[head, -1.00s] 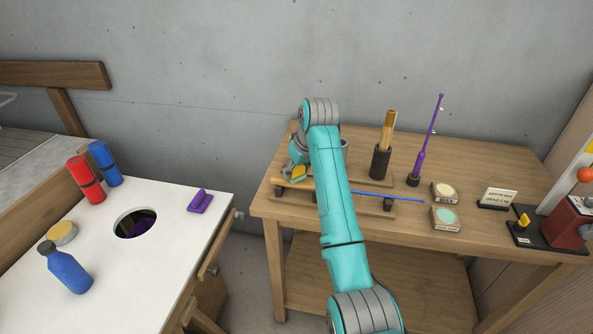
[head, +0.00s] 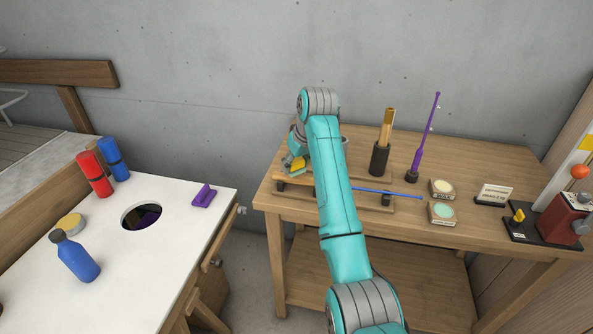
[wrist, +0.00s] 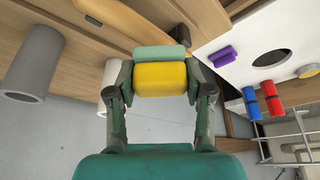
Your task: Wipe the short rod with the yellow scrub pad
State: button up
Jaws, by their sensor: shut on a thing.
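My gripper (wrist: 160,90) is shut on the yellow scrub pad (wrist: 160,78), which has a pale green layer on its far side. In the head view the pad (head: 297,166) is over the left part of a rod lying on a wooden rack. This rod has a tan handle (wrist: 112,24) and a thin blue shaft (head: 392,193); my arm hides its middle. The pad looks close to the handle, but I cannot tell whether they touch. A purple rod (head: 426,135) stands upright in a small dark base. Which rod is the short one is not clear.
The wooden bench (head: 465,160) also holds a dark cylinder (head: 380,160) with tan sticks, two small round-topped boxes (head: 442,213), a sign (head: 494,195) and a red device (head: 563,220). A white table (head: 165,265) with a round hole, bottles and a purple block stands left.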

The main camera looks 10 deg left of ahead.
jog(key=shift+r, duration=2.65)
jog(key=shift+f, duration=0.1)
